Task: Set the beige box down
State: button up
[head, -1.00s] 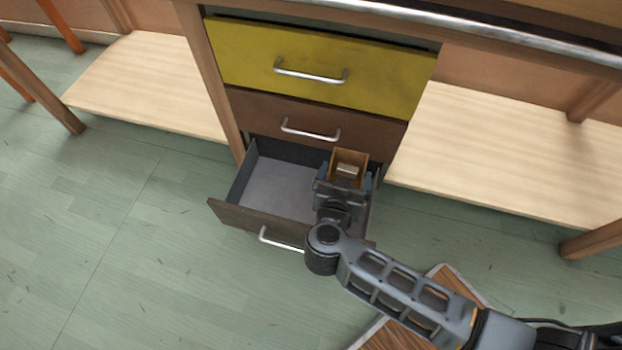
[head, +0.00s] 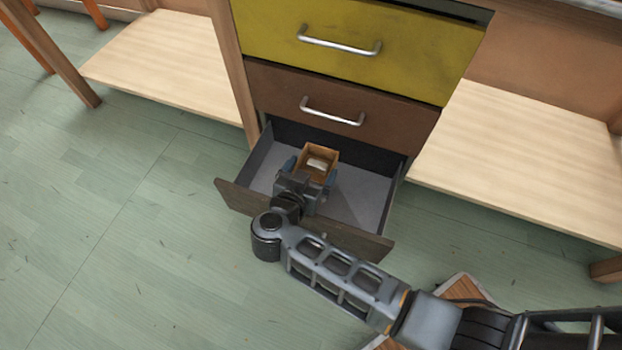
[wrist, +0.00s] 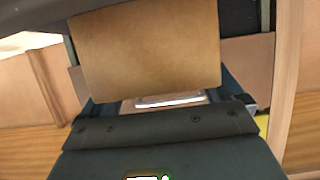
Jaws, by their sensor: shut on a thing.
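The beige box (head: 316,150) is a small open-topped tan box with a pale item inside it. It is in the head view, over the open bottom drawer (head: 357,201). My gripper (head: 309,172) is shut on the box, with a finger on either side. I cannot tell whether the box's underside touches the drawer floor. In the wrist view the box's flat tan side (wrist: 150,50) fills the upper middle, between the fingers. The near part of the box is hidden by my gripper in the head view.
The drawer's grey floor is bare to the right of the box. A brown drawer (head: 340,105) and a yellow drawer (head: 350,45) above are closed. Pale wooden shelves lie left (head: 165,65) and right (head: 525,150). The green floor (head: 120,220) is clear at left.

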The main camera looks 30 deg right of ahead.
aim_at(313, 174)
notch_tip(313, 174, down, 3)
jog(key=shift+f+b, duration=0.1)
jog(key=shift+b, duration=0.8)
jog(key=shift+f, duration=0.5)
jog(key=o, duration=0.7)
jog(key=shift+o, duration=0.2)
